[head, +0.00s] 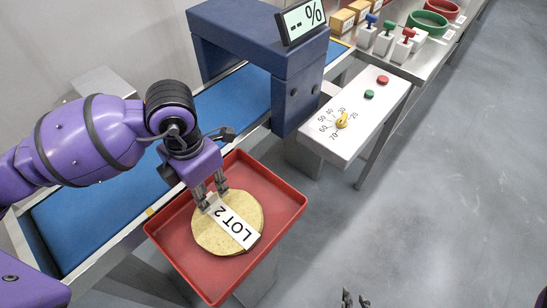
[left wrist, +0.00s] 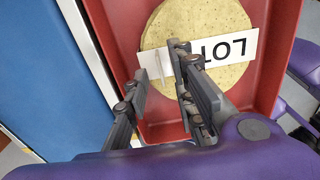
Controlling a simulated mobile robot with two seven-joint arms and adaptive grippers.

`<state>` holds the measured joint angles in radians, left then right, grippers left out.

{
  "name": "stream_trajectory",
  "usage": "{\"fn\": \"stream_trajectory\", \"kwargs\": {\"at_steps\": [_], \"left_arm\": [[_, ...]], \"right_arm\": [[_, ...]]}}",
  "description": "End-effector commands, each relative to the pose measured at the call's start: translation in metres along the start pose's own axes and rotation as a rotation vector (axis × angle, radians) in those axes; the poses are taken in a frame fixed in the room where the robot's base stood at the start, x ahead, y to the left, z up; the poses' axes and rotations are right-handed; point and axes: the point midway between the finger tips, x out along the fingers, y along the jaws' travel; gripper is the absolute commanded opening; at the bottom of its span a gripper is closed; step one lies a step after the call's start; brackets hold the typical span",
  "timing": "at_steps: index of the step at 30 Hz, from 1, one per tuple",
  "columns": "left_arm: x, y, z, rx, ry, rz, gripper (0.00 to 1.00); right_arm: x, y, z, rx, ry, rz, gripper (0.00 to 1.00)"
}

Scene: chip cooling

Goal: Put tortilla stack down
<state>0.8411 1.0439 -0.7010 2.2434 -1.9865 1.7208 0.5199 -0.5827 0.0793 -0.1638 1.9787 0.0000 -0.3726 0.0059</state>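The tortilla stack (head: 212,236) is a round, pale yellow disc with a white band marked "LOT 2" (head: 236,228) across it. It lies in the red tray (head: 290,205). The stack (left wrist: 192,22) and band (left wrist: 232,47) also show in the left wrist view. My left gripper (head: 213,196) is just above the band's upper left end. Its two fingers (left wrist: 158,62) stand apart, with a small pale tab between them; no contact with the tab shows. Dark fingertips of my right gripper (head: 355,299) show at the bottom edge of the head view, away from the tray.
A blue conveyor (head: 110,200) runs behind the tray under a blue housing with a display (head: 302,20). A white control panel (head: 355,115) with a yellow dial stands to the right. Stamps and green and red rings occupy the far bench. The grey floor at right is clear.

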Motion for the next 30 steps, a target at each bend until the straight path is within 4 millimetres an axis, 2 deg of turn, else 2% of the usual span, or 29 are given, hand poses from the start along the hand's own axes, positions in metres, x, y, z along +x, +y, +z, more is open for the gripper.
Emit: {"fn": "stream_trajectory", "kwargs": {"at_steps": [1,6,12,18,30], "left_arm": [[-0.013,0.001,0.002,0.002,-0.007,0.004,0.23],[-0.051,0.001,0.001,0.002,-0.006,0.005,0.23],[-0.082,0.000,0.001,0.001,-0.004,0.002,0.23],[-0.093,0.000,0.000,0.001,-0.001,0.001,0.23],[-0.093,-0.001,0.000,0.001,0.000,-0.001,0.23]], "right_arm": [[0.000,0.000,-0.001,-0.001,0.001,-0.001,0.27],[-0.001,0.000,-0.002,-0.005,0.001,-0.003,0.27],[-0.002,-0.001,-0.003,-0.008,0.001,-0.006,0.27],[-0.002,-0.002,-0.001,-0.007,-0.002,-0.007,0.27],[-0.002,-0.003,-0.002,0.001,-0.001,-0.006,0.27]]}}
